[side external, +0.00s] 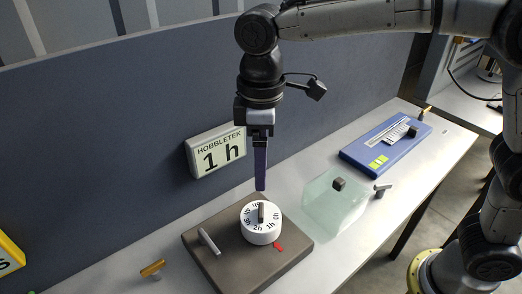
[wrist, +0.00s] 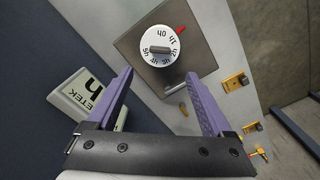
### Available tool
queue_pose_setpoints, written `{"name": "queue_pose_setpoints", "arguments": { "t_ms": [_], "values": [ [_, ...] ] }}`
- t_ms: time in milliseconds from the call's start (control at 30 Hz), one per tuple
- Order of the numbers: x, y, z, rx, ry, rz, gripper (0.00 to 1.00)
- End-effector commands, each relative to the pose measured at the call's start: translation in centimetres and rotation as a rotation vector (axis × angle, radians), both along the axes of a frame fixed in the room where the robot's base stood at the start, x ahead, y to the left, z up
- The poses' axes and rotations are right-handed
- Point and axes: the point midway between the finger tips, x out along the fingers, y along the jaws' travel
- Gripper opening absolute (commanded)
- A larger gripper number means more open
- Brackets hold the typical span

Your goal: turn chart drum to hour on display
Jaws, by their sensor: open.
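The white chart drum (side external: 262,224) stands on a dark brown base plate (side external: 205,243), with hour labels around a grey grip bar (side external: 261,212). The drum also shows in the wrist view (wrist: 160,59). A red pointer (side external: 279,247) sits on the plate beside the drum; in the wrist view the pointer (wrist: 181,30) lies close to the 1h label, exact alignment unclear. The display (side external: 216,152) reads "1 h". My gripper (side external: 260,188) is open and empty above the drum, pointing down. In the wrist view the drum lies beyond the fingertips (wrist: 159,74), not touched.
A grey bar handle (side external: 209,241) stands on the plate left of the drum. A translucent greenish block (side external: 330,207) with a dark knob and a blue device (side external: 372,157) stand to the right. A yellow handle (side external: 152,269) is at the front left. A blue-grey panel rises behind.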

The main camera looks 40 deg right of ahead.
Motion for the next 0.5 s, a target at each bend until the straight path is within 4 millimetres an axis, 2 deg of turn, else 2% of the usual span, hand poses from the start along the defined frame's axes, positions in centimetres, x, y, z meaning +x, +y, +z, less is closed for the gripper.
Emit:
{"name": "queue_pose_setpoints", "arguments": {
  "t_ms": [200,500],
  "values": [
    [0.0,0.0,1.8,0.0,0.0,0.0,0.85],
    [0.0,0.0,2.0,-0.001,0.001,0.0,0.85]
  ]
}}
